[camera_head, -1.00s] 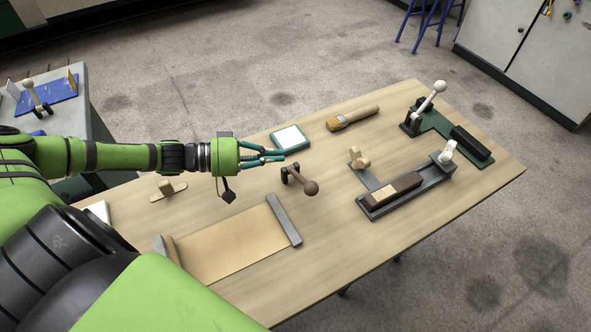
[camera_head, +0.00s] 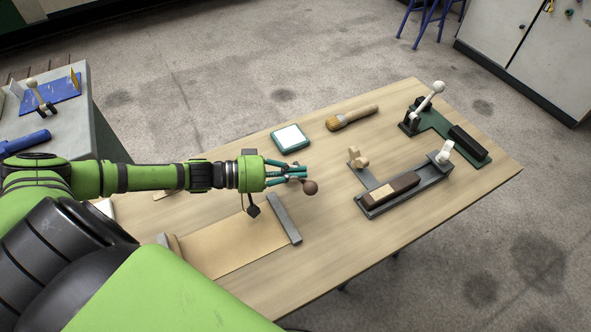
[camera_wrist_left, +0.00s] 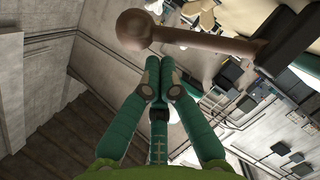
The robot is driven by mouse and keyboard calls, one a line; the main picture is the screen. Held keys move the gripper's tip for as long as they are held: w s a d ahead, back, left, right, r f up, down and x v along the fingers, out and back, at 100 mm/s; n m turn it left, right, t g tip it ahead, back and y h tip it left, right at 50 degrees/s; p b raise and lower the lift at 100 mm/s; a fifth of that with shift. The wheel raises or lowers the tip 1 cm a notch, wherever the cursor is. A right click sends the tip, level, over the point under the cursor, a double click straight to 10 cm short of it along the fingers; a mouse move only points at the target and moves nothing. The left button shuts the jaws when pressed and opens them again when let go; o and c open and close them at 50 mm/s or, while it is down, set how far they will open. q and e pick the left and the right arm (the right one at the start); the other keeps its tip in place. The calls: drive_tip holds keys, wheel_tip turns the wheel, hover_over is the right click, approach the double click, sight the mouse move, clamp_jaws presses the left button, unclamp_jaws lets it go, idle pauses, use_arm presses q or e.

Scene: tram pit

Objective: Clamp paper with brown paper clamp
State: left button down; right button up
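A tan paper sheet (camera_head: 235,245) lies on the table's near left part, with a grey bar (camera_head: 284,218) along its right end. The brown paper clamp (camera_head: 311,188) shows as a brown ball knob; its dark base is hidden behind my left gripper (camera_head: 306,172). In the left wrist view its ball and brown lever (camera_wrist_left: 195,40) lie just above the fingertips in the picture, with a dark mount at the right. My left gripper's fingertips (camera_wrist_left: 159,76) are drawn together with nothing between them. I cannot tell if they touch the clamp. My right gripper is out of view.
A teal-framed pad (camera_head: 290,138) and a brush (camera_head: 352,118) lie at the back of the table (camera_head: 330,250). A grey clamp fixture (camera_head: 405,192) and a green one (camera_head: 465,145) stand at the right. The front right of the table is bare.

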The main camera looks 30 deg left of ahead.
sight(304, 184)
use_arm(q)
drive_tip(key=d+f+m+y+p, duration=0.1)
drive_tip(key=p, duration=0.1)
drive_tip(key=shift+s+m+p, duration=0.3)
drive_tip(key=shift+s+p, duration=0.05)
drive_tip(key=shift+s+d+f, duration=0.15)
drive_tip(key=shift+d+f, duration=0.15)
drive_tip(key=shift+f, duration=0.4)
